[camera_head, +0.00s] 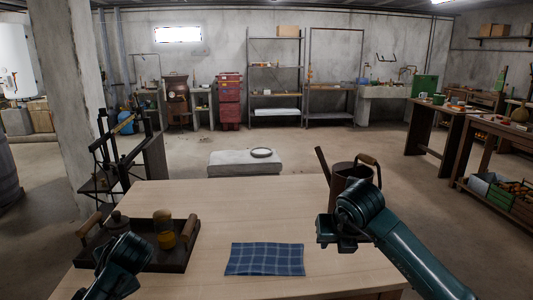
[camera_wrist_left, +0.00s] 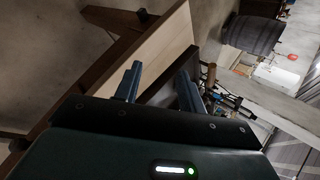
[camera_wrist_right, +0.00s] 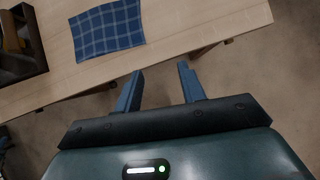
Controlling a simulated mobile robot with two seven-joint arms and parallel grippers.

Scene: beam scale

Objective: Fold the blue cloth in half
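The blue checked cloth (camera_head: 265,259) lies flat and spread out on the light wooden table, near its front edge. It also shows in the right wrist view (camera_wrist_right: 108,28), beyond the fingers and to the left. My right gripper (camera_head: 338,240) is above the table to the right of the cloth and apart from it. Its two fingers (camera_wrist_right: 158,88) are spread with nothing between them. My left gripper is at the lower left, near the tray; in the left wrist view its fingers (camera_wrist_left: 158,85) are apart and empty. The cloth is not in the left wrist view.
A watering can (camera_head: 350,176) stands at the back right. The table around the cloth is clear.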

